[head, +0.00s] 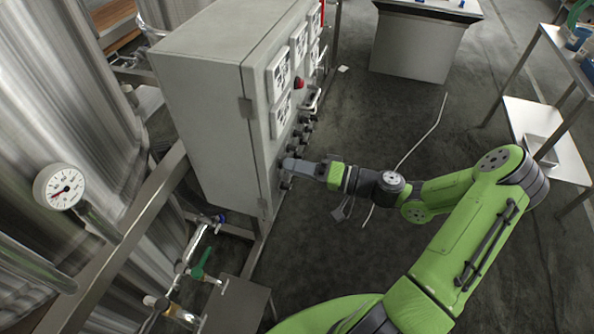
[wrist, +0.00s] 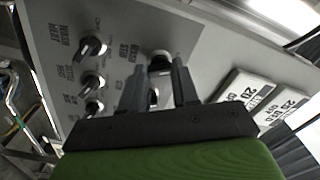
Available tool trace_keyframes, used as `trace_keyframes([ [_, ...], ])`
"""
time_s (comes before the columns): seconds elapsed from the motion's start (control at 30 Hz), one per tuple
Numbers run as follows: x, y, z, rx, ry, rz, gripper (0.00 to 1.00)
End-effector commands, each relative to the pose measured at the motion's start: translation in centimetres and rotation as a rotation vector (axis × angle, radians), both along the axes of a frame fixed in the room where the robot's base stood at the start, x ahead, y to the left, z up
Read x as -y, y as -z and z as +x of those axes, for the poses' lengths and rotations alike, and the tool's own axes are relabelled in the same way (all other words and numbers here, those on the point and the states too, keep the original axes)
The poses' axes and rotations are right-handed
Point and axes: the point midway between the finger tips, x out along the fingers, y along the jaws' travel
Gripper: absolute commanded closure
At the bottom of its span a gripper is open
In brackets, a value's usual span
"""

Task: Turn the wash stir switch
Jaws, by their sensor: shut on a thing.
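In the wrist view, the wash stir switch (wrist: 160,58) is a dark round knob on the grey panel, with a partly blurred label to its left. My gripper (wrist: 159,72) has its two grey fingers on either side of this knob and is shut on it. The fingers hide part of the knob, so its pointer angle cannot be told. In the head view, my gripper (head: 288,164) reaches the lower front of the grey control cabinet (head: 215,110). The switch itself is hard to make out there.
More black knobs (wrist: 92,46) stand to the left of the fingers, close by. White display boxes (wrist: 245,86) are at the right.

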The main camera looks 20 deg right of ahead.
Motion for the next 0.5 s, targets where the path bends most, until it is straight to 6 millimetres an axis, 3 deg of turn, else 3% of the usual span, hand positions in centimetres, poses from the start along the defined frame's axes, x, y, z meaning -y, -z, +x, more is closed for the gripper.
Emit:
trace_keyframes([
  [0.5,0.06,0.17,-0.02,0.038,0.001,-0.035,1.0],
])
